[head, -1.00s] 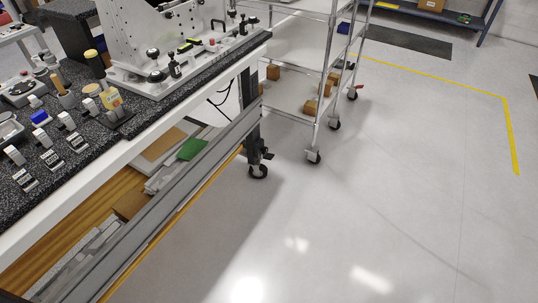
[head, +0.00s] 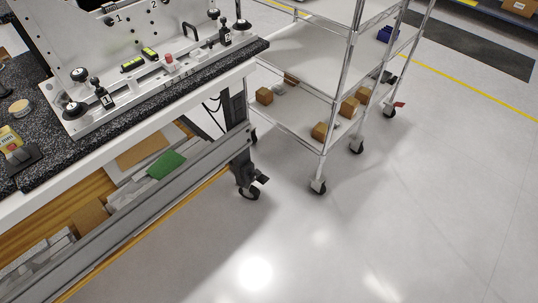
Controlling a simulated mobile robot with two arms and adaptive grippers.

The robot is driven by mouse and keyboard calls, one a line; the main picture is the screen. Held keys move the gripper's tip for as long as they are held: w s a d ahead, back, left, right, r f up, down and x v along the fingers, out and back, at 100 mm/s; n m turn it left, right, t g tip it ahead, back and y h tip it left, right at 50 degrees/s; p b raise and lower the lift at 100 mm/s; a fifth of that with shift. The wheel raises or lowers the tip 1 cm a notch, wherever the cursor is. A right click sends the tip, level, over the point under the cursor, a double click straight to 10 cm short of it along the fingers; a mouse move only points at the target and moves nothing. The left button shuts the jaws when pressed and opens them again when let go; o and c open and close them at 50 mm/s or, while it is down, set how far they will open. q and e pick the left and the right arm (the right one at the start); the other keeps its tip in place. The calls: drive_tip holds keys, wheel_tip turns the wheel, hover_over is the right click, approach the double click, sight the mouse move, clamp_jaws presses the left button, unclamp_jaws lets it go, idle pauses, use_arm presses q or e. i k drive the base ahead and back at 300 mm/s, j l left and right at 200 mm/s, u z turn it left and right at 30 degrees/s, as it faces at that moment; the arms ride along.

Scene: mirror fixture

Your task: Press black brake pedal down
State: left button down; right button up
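The workbench caster (head: 248,192) stands on the floor at the foot of the bench's dark leg, near the middle of the head view. A small black brake pedal (head: 261,179) sticks out from it toward the right. Its exact tilt is too small to tell. Neither of my grippers shows in the head view, and nothing touches the pedal.
The workbench (head: 140,158) with a mirror fixture (head: 150,75) on top fills the left side. A wire shelf cart (head: 300,55) on casters, with brown boxes (head: 325,131), stands behind and right of the caster. The floor (head: 400,220) in front and to the right is clear.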

sight(262, 179)
drive_tip(key=i+l+u, duration=0.1)
drive_tip(key=i+l, duration=0.3)
drive_tip(key=l, duration=0.25)
drive_tip(key=i+l+u, duration=0.15)
drive_tip(key=l, duration=0.15)
drive_tip(key=i+l+u, duration=0.1)
drive_tip(key=l, duration=0.25)
drive_tip(key=i+l, duration=0.25)
drive_tip(key=l+u, duration=0.05)
drive_tip(key=l, duration=0.05)
